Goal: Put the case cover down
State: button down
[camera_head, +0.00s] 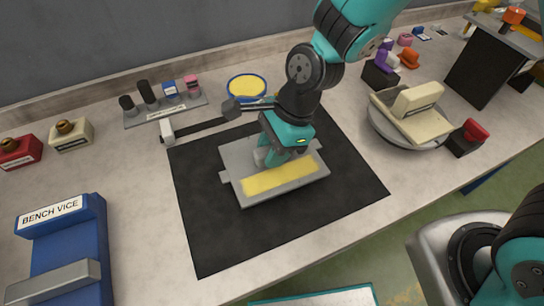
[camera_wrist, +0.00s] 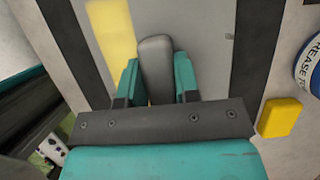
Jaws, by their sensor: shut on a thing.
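The case cover (camera_head: 236,158) is a flat light-grey plate with a yellow strip and a raised grey handle. It is over the black mat (camera_head: 205,235), and I cannot tell whether it touches the mat or hangs just above it. My gripper (camera_head: 275,155) points down at the middle of the cover, its jaws shut on the handle. In the wrist view the handle (camera_wrist: 156,68) sits between the teal fingers of my gripper (camera_wrist: 158,85), with the cover (camera_wrist: 205,45) below. My arm hides part of the cover's far side.
The blue bench vice (camera_head: 62,250) stands at front left. A hammer (camera_head: 168,133) lies beyond the mat, near a peg rack (camera_head: 165,114) and a yellow-topped tin (camera_head: 247,87). A grey turntable (camera_head: 383,127) bearing a cream case (camera_head: 412,112) stands right. The mat's front part is bare.

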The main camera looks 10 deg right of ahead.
jog(key=shift+f, duration=1.5)
jog(key=shift+f, duration=0.1)
jog(key=c, duration=0.8)
grip_release()
jog(key=shift+c, duration=0.2)
jog(key=v, duration=1.1)
jog(key=s+d+r+n, duration=0.3)
jog(key=s+r+n, duration=0.2)
jog(key=n, duration=0.6)
jog(key=s+d+r+n+t, duration=0.1)
jog(key=s+d+r+n, duration=0.2)
jog(key=s+r+n, duration=0.3)
jog(key=shift+s+d+n, duration=0.2)
jog(key=shift+d+n, duration=0.1)
jog(key=shift+n, duration=2.2)
